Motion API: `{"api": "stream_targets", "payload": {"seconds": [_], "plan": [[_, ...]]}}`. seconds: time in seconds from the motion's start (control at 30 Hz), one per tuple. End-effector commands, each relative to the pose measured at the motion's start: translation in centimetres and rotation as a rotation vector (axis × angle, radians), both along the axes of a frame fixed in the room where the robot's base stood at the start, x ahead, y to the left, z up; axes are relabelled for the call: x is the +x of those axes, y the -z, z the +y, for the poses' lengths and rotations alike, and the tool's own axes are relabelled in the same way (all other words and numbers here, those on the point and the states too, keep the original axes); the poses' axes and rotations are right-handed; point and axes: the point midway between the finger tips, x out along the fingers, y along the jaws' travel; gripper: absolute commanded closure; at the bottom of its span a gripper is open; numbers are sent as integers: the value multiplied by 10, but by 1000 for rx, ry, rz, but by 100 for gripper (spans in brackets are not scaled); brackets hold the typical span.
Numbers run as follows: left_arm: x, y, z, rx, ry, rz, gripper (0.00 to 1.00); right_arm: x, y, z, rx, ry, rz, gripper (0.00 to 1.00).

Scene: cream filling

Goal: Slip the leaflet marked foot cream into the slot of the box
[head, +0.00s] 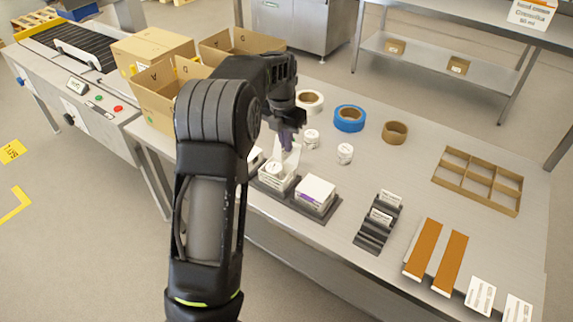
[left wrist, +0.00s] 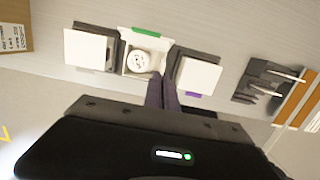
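An open white box (head: 270,183) with a round white jar inside sits between two closed white boxes. In the left wrist view the open box (left wrist: 128,67) shows its lid folded back, with a green edge. My left gripper (head: 288,148) is just above this box; in the left wrist view its fingertips (left wrist: 164,76) are together by the box's right side. I cannot make out a leaflet between them. White leaflets (head: 381,216) stand in a black slotted rack (head: 372,238) to the right; their print is too small to read. My right gripper is not in view.
A closed white box with purple trim (head: 317,192) stands right of the open box. Tape rolls (head: 349,119), small white jars (head: 344,153) and a cardboard divider (head: 480,182) are farther back and right. Brown strips (head: 423,249) and cards lie at front right; cardboard boxes (head: 152,47) stand left.

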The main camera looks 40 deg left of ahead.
Motion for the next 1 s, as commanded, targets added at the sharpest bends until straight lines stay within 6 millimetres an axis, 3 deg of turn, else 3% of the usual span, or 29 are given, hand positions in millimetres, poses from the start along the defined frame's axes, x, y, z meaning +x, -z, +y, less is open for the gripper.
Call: {"api": "stream_targets", "payload": {"seconds": [0.1, 0.2, 0.63, 1.0], "plan": [[-1, 27, 0, -2, 0, 4, 100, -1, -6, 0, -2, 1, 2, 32], [-1, 42, 0, -1, 0, 2, 100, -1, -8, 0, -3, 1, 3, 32], [0, 52, 0, 0, 2, 0, 100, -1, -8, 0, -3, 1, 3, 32], [0, 88, 0, 0, 1, 0, 100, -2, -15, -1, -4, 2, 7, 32]]}}
